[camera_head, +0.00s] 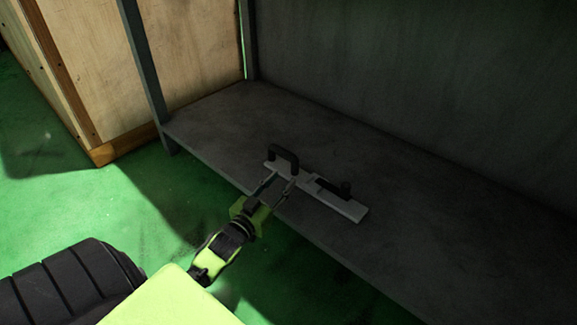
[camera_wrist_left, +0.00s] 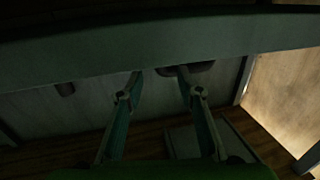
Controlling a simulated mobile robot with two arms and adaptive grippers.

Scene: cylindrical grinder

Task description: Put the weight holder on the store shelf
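The weight holder (camera_head: 345,206) is a light grey flat bar with a raised black handle (camera_head: 283,155) at its left end and a black knob nearer its right end. In the head view it lies flat over the dark grey store shelf (camera_head: 225,128), near the front edge; full contact is hard to judge. My left gripper (camera_head: 282,182) reaches in over that edge, beside the bar's left part below the handle. Its fingers are apart with nothing visible between them. In the left wrist view the gripper (camera_wrist_left: 160,82) also shows spread fingers. My right gripper is out of view.
A wooden crate (camera_head: 95,75) stands left of the shelf on the green floor (camera_head: 50,215). A metal post (camera_head: 143,60) rises at the shelf's left front corner. The shelf behind and right of the holder is clear.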

